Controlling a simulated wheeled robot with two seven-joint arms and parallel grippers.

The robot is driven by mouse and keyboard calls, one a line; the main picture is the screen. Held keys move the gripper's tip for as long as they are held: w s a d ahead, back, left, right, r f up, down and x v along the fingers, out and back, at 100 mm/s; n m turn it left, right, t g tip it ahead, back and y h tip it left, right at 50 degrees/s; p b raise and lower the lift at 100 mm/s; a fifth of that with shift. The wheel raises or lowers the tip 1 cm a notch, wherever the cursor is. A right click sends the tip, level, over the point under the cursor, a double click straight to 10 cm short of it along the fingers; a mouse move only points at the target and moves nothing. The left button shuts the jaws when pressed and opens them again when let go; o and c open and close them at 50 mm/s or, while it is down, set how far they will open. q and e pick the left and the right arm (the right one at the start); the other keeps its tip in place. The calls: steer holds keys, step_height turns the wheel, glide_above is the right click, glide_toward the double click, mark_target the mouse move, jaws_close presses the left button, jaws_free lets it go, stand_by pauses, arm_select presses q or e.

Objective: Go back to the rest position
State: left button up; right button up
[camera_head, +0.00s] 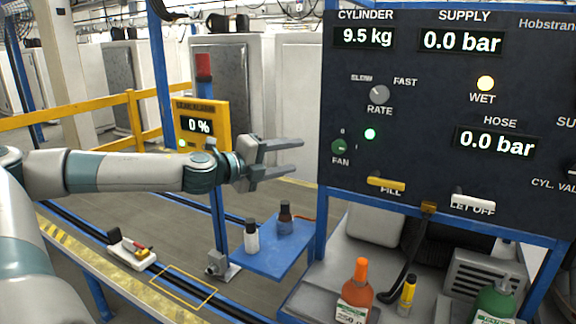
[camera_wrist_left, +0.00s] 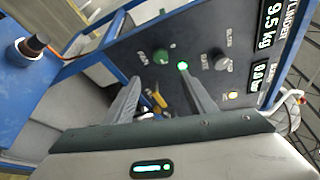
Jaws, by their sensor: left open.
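My left gripper (camera_head: 284,159) is open and empty, raised in front of the dark control panel (camera_head: 400,120) and pointing right toward it. In the left wrist view its two fingers (camera_wrist_left: 165,98) are spread apart, with the green fan knob (camera_wrist_left: 160,56) and the rate knob (camera_wrist_left: 213,59) of the panel beyond them. The fingers look apart from the panel. My right gripper is in neither view.
A blue shelf (camera_head: 262,262) holds a white bottle and a dark bottle. A yellow rail (camera_head: 75,112) runs behind my arm.

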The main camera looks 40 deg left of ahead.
arm_select(q)
steer(key=shift+f, duration=0.1)
stand_by(0.7)
steer(key=s+d+f+n+g+y, duration=0.15)
steer(key=d+f+n, duration=0.3)
steer(key=f, duration=0.55)
steer(key=s+d+f+n+g, duration=0.1)
steer(key=s+d+f+n, duration=0.3)
steer(key=f, duration=0.6)
steer(key=d+f+n+g+y, duration=0.15)
steer(key=d+f, duration=0.35)
steer(key=f, duration=0.6)
steer(key=s+d+f+n+g, duration=0.35)
steer(key=s+d+f, duration=0.2)
steer(key=s, duration=0.45)
steer(key=s+d+f+n+g, duration=0.3)
steer(key=s+d+f+n, duration=0.15)
steer(key=s+f, duration=0.4)
steer(key=s+d+f+n+g, duration=0.3)
steer(key=s+d+f, duration=0.25)
steer(key=s, duration=0.65)
step_height(320, 180, down, 27)
steer(key=s+a+f+g, duration=0.2)
steer(key=s+a+f, duration=0.1)
steer(key=s+f, duration=1.6)
steer(key=shift+s+m+h+b, duration=0.2)
steer(key=shift+m+h+b, duration=0.1)
steer(key=shift+m+b, duration=0.1)
